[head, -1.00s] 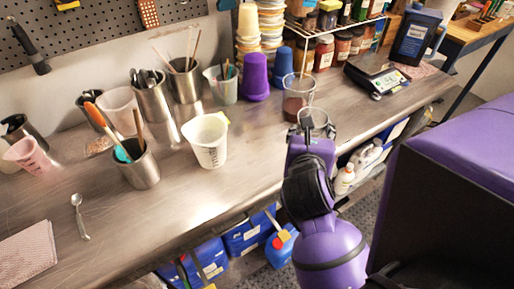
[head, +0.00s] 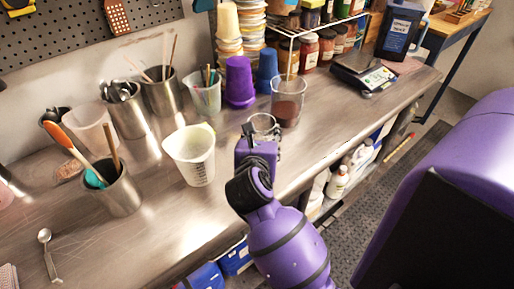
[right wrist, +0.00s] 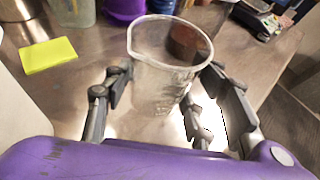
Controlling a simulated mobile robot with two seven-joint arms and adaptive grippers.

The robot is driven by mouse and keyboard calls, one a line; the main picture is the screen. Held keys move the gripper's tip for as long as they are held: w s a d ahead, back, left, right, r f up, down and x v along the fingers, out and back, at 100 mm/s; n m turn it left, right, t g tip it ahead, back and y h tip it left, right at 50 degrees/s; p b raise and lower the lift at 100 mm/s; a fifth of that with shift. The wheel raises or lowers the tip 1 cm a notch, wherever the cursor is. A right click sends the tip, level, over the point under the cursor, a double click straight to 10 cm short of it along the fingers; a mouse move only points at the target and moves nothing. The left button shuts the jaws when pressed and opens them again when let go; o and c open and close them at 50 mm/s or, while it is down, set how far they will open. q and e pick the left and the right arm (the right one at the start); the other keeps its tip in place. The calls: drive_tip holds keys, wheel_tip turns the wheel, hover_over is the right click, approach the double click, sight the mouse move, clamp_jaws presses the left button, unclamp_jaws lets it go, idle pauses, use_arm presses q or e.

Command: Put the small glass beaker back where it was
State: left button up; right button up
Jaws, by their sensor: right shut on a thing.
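The small glass beaker (head: 263,123) is clear and looks empty. My right gripper (head: 259,135) is shut on it, near the front edge of the steel bench (head: 225,205). In the right wrist view the small glass beaker (right wrist: 160,75) stands upright between the two fingers of my right gripper (right wrist: 160,95). I cannot tell whether its base touches the bench. My left gripper is not in view.
A larger glass beaker (head: 287,108) with brown liquid stands just behind and right. A white plastic beaker (head: 190,157) stands to the left. Purple cups (head: 240,82) and a scale (head: 364,78) are further back. Bare bench lies between the white beaker and my gripper.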

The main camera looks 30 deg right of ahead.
drive_tip(key=shift+w+a+f, duration=0.15)
drive_tip(key=shift+w+f, duration=0.25)
drive_tip(key=shift+f, duration=0.15)
wheel_tip(320, 180, down, 3)
drive_tip(key=shift+r, duration=0.2)
drive_tip(key=shift+f, duration=0.25)
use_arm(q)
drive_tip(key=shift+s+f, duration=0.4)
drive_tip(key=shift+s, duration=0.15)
use_arm(e)
drive_tip(key=shift+f, duration=0.15)
drive_tip(key=o, duration=0.8)
drive_tip(key=shift+f, duration=0.1)
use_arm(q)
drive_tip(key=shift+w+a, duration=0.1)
use_arm(e)
drive_tip(key=o, duration=0.4)
drive_tip(key=shift+o, duration=0.2)
